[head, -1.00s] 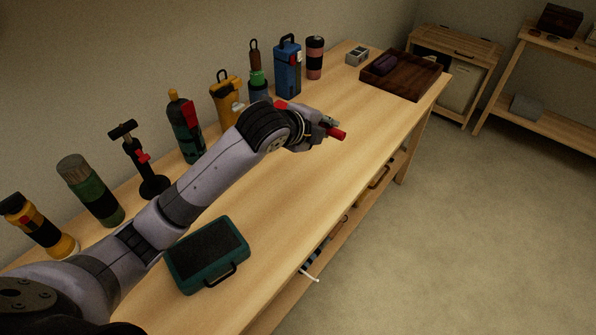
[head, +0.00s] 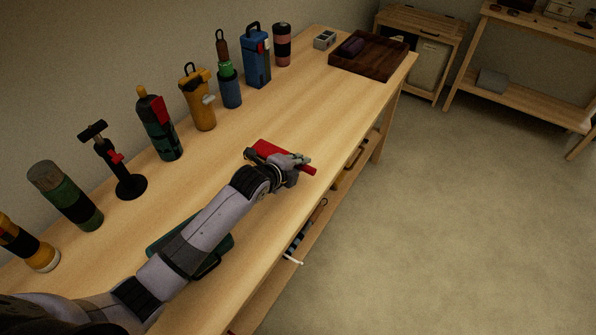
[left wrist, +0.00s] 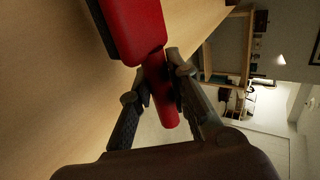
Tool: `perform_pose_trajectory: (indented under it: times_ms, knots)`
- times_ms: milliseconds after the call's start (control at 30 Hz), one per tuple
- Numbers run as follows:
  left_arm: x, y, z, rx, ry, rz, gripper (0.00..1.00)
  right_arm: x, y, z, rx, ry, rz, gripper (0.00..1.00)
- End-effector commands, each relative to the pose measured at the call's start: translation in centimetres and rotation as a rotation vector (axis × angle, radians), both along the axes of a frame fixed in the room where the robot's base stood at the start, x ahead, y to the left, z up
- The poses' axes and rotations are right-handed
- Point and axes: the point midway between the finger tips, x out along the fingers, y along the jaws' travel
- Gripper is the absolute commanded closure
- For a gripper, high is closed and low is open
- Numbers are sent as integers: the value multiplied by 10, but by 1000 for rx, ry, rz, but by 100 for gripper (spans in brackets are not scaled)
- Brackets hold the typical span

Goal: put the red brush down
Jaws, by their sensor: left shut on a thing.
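The red brush (head: 268,150) is in my left gripper (head: 298,162), over the front half of the wooden workbench (head: 310,110) in the head view. In the left wrist view, the fingers of the left gripper (left wrist: 160,88) are shut on the narrow red handle of the brush (left wrist: 158,95). The brush's wider red head (left wrist: 135,25), with a dark edge, points away from the gripper beside the bench top. I cannot tell whether the brush touches the bench. My right gripper is not in view.
A row of bottles and tools, including a blue container (head: 257,60) and a black stand (head: 130,185), lines the wall side. A dark wooden tray (head: 385,58) is at the far end. A green case (head: 220,246) lies partly under my left arm. Bench around the brush is clear.

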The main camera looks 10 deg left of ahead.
Motion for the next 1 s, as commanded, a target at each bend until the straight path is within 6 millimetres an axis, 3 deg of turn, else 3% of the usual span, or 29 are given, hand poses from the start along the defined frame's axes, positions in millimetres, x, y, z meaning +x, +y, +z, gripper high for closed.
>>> perform_pose_trajectory:
  times_ms: [200, 1000]
  knots:
    - [0, 0, -30, -2, 2, 2, 100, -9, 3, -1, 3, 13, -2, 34]
    - [0, 0, -44, 1, 2, 1, 100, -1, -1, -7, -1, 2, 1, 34]
